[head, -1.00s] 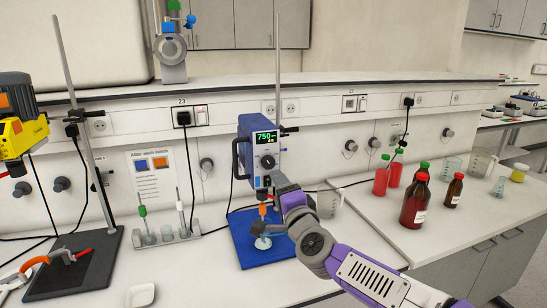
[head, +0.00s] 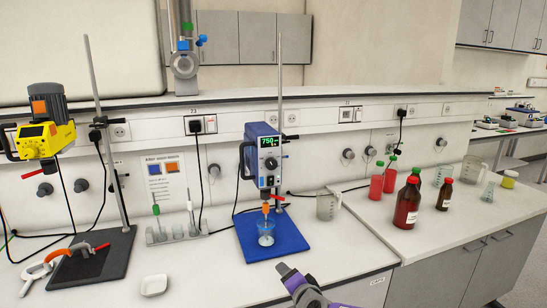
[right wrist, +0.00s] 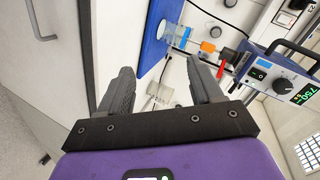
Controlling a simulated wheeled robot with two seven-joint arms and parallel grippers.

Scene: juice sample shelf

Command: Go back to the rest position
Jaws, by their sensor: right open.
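My right gripper (right wrist: 160,82) shows in the right wrist view with its two dark fingers spread apart and nothing between them. Only a piece of my right arm shows at the bottom of the head view. The overhead stirrer (head: 265,158), with a lit display reading 750, hangs on its stand over a small beaker with clear bluish content (head: 266,232) on the blue base (head: 285,243). The stirrer (right wrist: 275,75) and beaker (right wrist: 172,34) also show in the right wrist view, beyond and apart from the fingers. My left gripper is not in view.
A white dish (head: 154,285) lies near the front. Red bottles (head: 407,203) and glassware stand on the right bench. An empty glass beaker (head: 328,206) stands right of the blue base.

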